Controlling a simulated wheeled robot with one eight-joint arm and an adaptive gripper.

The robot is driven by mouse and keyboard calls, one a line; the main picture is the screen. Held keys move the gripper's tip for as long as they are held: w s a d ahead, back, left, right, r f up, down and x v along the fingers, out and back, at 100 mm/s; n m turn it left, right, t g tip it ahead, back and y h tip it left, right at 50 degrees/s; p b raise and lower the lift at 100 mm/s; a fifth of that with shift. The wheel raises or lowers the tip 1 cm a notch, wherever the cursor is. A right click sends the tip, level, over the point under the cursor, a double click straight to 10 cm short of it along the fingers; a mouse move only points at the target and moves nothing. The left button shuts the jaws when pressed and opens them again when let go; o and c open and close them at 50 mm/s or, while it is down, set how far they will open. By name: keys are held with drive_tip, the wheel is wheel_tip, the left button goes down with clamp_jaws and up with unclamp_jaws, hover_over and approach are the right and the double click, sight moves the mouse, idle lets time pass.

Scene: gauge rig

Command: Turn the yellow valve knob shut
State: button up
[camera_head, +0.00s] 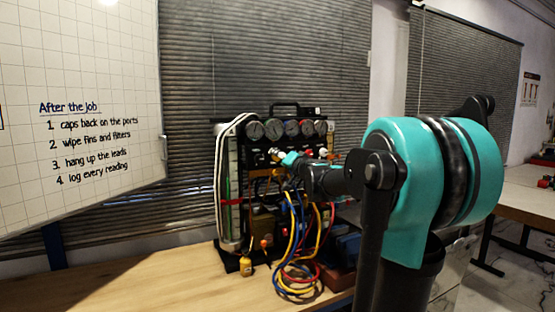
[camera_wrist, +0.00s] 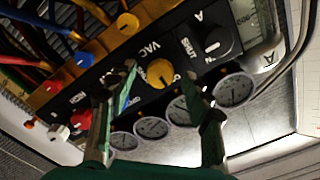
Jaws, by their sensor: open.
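A yellow knob (camera_wrist: 161,73) sits on the dark panel beside the letters "VAC" in the wrist view. My gripper (camera_wrist: 156,84) is open, with one finger on each side of this knob as seen from the wrist; whether either finger touches it I cannot tell. The yellow knob cannot be made out clearly there.
A row of gauges (camera_wrist: 152,127) lies close to my fingers. Coloured hoses (camera_head: 291,265) hang in front of the rig. The bench's left part (camera_head: 130,293) is clear.

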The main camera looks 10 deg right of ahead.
drive_tip(key=shift+x, duration=1)
drive_tip(key=shift+c, duration=0.6)
clamp_jaws()
